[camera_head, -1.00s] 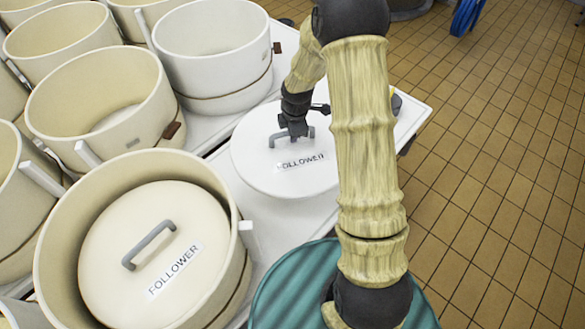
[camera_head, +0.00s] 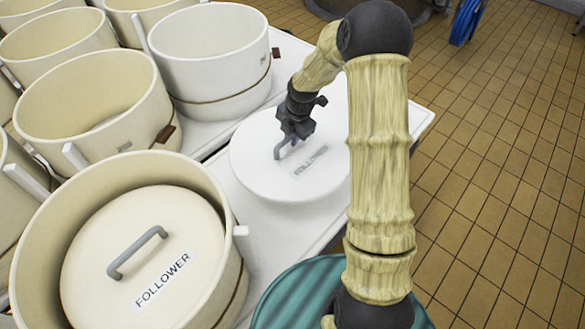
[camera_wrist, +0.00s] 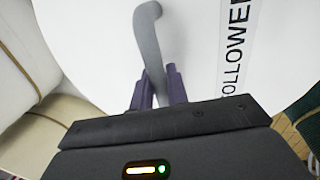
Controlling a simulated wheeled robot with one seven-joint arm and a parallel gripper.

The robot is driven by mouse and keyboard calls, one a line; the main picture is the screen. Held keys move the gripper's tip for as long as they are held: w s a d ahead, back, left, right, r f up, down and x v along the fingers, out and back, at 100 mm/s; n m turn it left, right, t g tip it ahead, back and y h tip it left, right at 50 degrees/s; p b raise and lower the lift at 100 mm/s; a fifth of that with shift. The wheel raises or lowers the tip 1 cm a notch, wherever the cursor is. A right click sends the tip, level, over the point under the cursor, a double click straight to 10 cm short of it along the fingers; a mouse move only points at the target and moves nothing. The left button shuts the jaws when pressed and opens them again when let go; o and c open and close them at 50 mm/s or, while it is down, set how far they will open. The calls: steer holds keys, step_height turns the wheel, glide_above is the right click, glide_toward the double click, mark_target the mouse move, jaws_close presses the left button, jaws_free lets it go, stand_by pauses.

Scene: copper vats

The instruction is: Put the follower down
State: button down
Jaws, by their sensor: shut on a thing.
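A white round follower (camera_head: 262,180) with a grey bar handle and a "FOLLOWER" label is at the white table's near right part. My gripper (camera_head: 286,147) is shut on its handle. In the wrist view the purple fingertips (camera_wrist: 158,88) are on either side of the grey handle (camera_wrist: 148,45), with the label to the right. The follower looks level, low over or on the table; I cannot tell if its underside touches. A second, cream follower (camera_head: 95,250) with its own handle and label sits inside the cream vat (camera_head: 225,205) at the front left.
Several cream and white vats crowd the left and back of the table. A white vat (camera_head: 205,50) stands close behind the held follower. Bare white table (camera_head: 285,235) shows in front of it. A teal ridged round thing (camera_head: 290,300) is at the bottom, and tiled floor (camera_head: 500,150) lies right.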

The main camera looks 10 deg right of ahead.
mark_target(292, 149)
steer(key=shift+f+b, duration=0.6)
steer(key=shift+f, duration=2.45)
steer(key=shift+w, duration=0.1)
steer(key=shift+f+b, duration=0.35)
steer(key=shift+f, duration=1.5)
steer(key=c, duration=1.4)
jaws_free()
steer(key=shift+f, duration=0.15)
steer(key=shift+o, duration=0.2)
steer(key=r, duration=0.4)
steer(key=s+d+r+p, duration=0.1)
steer(key=r, duration=0.3)
steer(key=s+r+p, duration=0.1)
steer(key=r, duration=0.3)
steer(key=shift+s+d, duration=0.1)
steer(key=shift+d, duration=0.05)
